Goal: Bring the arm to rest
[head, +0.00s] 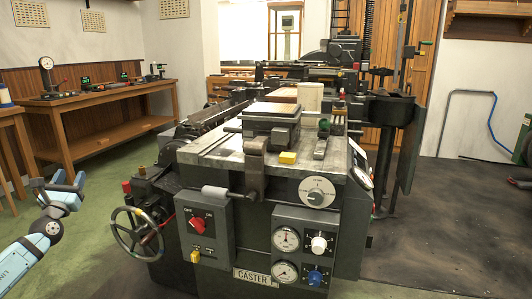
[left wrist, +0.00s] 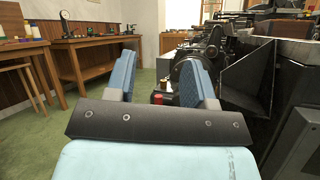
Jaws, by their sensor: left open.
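My left gripper (head: 62,188) is at the left edge of the head view, with its pale blue arm coming in from the lower left. It is held in free air, left of the caster machine (head: 255,225) and its handwheel (head: 137,233). In the left wrist view its two blue fingers (left wrist: 160,75) stand wide apart with nothing between them. I cannot make out my right gripper in either view.
Wooden workbenches (head: 110,98) with small instruments line the left wall. Green floor (head: 100,180) lies open between them and the machine. The machine's dark side fills the right of the left wrist view (left wrist: 295,100). Dark floor (head: 430,225) to the right is clear.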

